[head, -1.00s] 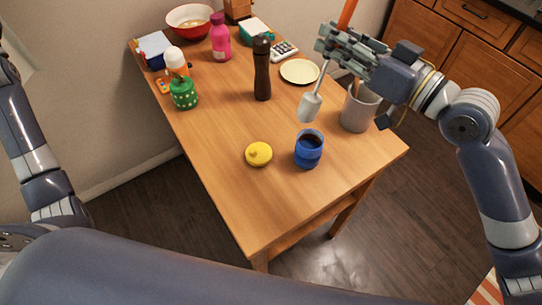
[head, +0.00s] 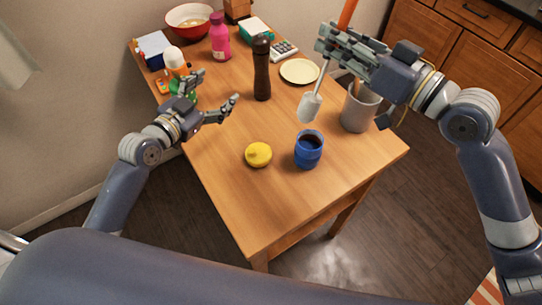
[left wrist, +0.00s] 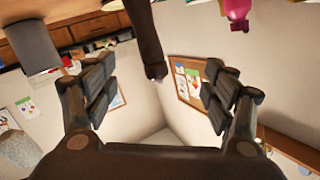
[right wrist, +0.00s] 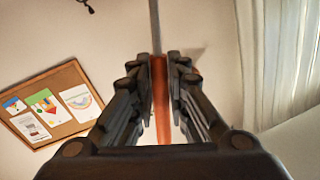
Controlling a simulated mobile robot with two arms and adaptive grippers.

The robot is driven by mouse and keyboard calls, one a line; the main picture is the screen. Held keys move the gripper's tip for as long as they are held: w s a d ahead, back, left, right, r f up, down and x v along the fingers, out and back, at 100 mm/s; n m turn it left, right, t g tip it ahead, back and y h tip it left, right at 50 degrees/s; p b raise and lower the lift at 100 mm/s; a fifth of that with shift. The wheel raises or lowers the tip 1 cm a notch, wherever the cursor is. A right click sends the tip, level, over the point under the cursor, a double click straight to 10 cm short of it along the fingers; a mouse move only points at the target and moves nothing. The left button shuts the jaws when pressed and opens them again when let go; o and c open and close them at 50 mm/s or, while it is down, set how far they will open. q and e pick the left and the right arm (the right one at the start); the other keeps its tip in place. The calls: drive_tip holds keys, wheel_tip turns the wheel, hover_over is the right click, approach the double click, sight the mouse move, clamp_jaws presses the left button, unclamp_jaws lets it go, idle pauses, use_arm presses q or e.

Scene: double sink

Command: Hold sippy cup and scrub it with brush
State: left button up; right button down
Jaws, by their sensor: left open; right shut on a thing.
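The blue sippy cup (head: 309,150) stands upright and open-topped on the table's near right part, with dark inside. A yellow lid (head: 258,154) lies just left of it. My right gripper (head: 327,42) is shut on the brush, whose pale head (head: 310,108) hangs down above and apart from the cup. The brush's orange handle (right wrist: 160,100) runs between the fingers in the right wrist view. My left gripper (head: 216,88) is open and empty over the table's left side, up and left of the cup. Its spread fingers (left wrist: 160,90) show nothing between them in the left wrist view.
A dark pepper mill (head: 262,68) stands right of my left gripper. A grey utensil holder (head: 358,108) stands right of the cup. A cream plate (head: 299,71) lies farther back. The table's near part (head: 262,205) is clear.

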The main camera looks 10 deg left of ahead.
use_arm(q)
drive_tip(key=s+d+f+g+h, duration=0.25)
drive_tip(key=s+d+f, duration=0.2)
drive_tip(key=d, duration=0.45)
drive_tip(key=m+g+h, duration=0.2)
drive_tip(key=g+h, duration=0.1)
approach(318, 142)
drive_tip(key=x, duration=0.6)
drive_tip(key=shift+w+d, duration=0.25)
drive_tip(key=shift+d, duration=0.1)
drive_tip(key=shift+c, duration=0.4)
drive_tip(key=shift+f, duration=0.1)
drive_tip(key=c, duration=1.1)
drive_tip(key=shift+c, duration=0.2)
